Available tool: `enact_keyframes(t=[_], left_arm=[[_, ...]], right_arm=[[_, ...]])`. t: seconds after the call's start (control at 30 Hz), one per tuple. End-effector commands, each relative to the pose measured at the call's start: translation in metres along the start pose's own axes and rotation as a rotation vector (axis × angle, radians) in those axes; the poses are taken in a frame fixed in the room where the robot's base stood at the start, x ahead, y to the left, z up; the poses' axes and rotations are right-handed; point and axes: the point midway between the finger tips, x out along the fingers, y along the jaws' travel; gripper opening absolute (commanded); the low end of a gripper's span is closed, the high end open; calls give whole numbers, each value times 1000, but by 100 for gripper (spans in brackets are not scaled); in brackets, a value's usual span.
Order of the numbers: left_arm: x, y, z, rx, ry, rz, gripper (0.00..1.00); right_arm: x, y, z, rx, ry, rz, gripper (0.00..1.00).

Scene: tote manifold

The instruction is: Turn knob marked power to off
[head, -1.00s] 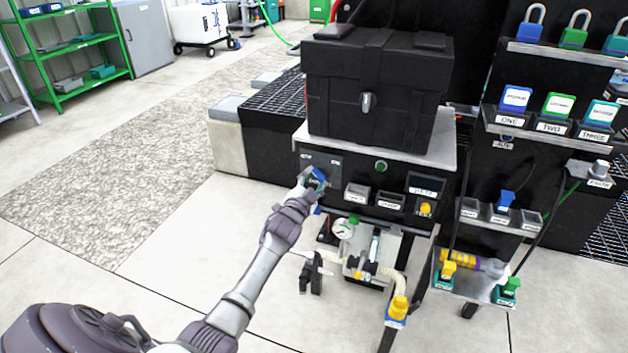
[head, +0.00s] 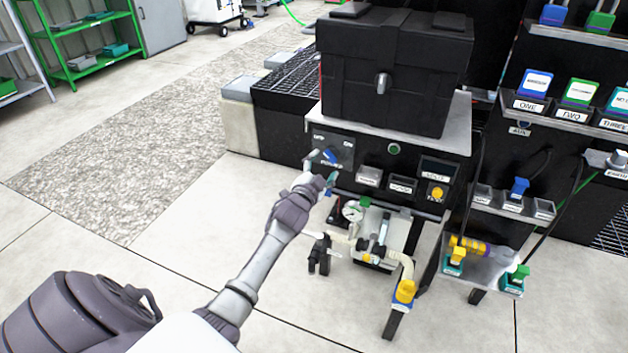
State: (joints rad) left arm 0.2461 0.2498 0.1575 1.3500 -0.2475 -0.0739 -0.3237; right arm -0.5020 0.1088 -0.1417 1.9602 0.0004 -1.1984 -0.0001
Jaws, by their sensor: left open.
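The power knob (head: 330,156) is a blue knob at the left end of the black front panel (head: 420,176). Small white labels sit at its upper left and upper right, with a power label below it. Its blue handle slants toward the upper left, on the side of the label that seems to read off. My left gripper (head: 321,168) is open just below and in front of the knob, fingers spread, with a visible gap to the knob. My right gripper is not in the picture.
A black case (head: 395,75) stands on top of the panel unit. A green button (head: 393,149) and a yellow knob (head: 437,193) are farther right on the panel. A pressure gauge (head: 352,211) and pipes sit below. Open floor lies to the left.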

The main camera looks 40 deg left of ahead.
Motion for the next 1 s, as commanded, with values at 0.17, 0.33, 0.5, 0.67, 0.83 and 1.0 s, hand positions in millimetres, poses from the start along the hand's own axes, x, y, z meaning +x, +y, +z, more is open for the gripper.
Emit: enact_keyframes(t=[0.17,0.33,0.5,0.67,0.83,1.0], left_arm=[[-41,2,1,-1,0,2,73],[-74,1,1,-2,-2,2,73],[-93,1,0,-3,-1,1,73],[-98,0,0,-2,0,0,73],[-98,0,0,-2,0,0,73],[-98,0,0,-2,0,0,73]], right_arm=[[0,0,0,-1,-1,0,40],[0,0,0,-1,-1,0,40],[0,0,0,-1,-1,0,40],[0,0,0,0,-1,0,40],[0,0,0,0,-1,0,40],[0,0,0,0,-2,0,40]])
